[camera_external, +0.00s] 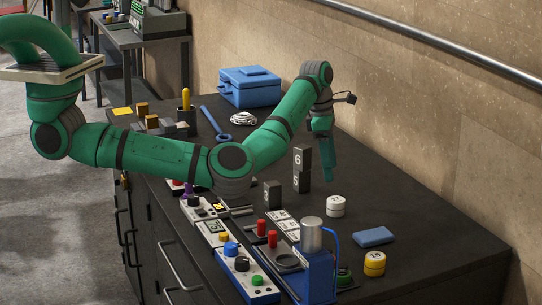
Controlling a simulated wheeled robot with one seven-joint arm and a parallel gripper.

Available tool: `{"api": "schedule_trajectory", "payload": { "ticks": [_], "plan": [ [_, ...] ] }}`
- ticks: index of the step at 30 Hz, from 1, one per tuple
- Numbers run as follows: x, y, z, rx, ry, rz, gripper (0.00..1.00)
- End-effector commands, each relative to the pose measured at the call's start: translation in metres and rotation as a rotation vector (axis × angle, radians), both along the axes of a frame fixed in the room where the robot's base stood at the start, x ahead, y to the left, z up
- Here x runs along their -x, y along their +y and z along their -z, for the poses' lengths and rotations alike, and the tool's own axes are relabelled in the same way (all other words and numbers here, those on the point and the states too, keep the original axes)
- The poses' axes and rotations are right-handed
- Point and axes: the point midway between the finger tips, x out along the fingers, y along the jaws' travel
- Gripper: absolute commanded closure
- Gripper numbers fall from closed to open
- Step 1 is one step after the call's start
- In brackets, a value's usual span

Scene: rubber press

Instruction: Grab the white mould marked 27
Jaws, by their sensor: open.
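A small round white mould (336,208) stands on the dark bench top, right of the middle in the external view. It has a dark mark on its side that is too small to read surely. My gripper (328,176) points downward above and slightly left of the white mould, apart from it. It is open and holds nothing that I can see; the gap between its fingers is hard to make out from this side.
Dark numbered blocks (301,168) stand just left of my gripper. A yellow round mould (374,264) and a blue pad (374,237) lie nearer the front right. A blue press (314,270) and control boxes line the front edge.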

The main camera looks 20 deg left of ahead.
Motion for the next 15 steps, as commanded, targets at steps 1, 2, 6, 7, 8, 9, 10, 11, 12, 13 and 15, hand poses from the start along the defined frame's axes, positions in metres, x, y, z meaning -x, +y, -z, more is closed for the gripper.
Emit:
{"api": "schedule_trajectory", "payload": {
  "ticks": [1,2,6,7,8,9,10,11,12,13,15],
  "plan": [
    [0.007,-0.003,0.002,-0.006,0.013,0.006,0.38],
    [0.009,-0.004,0.003,-0.008,0.017,0.007,0.38],
    [0.011,-0.005,0.014,-0.012,0.022,0.010,0.38],
    [0.011,-0.005,0.017,-0.013,0.023,0.010,0.38],
    [0.011,-0.006,0.021,-0.013,0.022,0.010,0.38],
    [0.010,-0.007,0.027,-0.013,0.022,0.010,0.38],
    [0.010,-0.007,0.031,-0.013,0.022,0.009,0.38],
    [0.010,-0.008,0.036,-0.013,0.022,0.010,0.38],
    [0.010,-0.009,0.042,-0.012,0.021,0.009,0.38],
    [0.009,-0.010,0.046,-0.012,0.021,0.009,0.38],
    [0.009,-0.011,0.054,-0.011,0.020,0.009,0.38]
  ]
}}
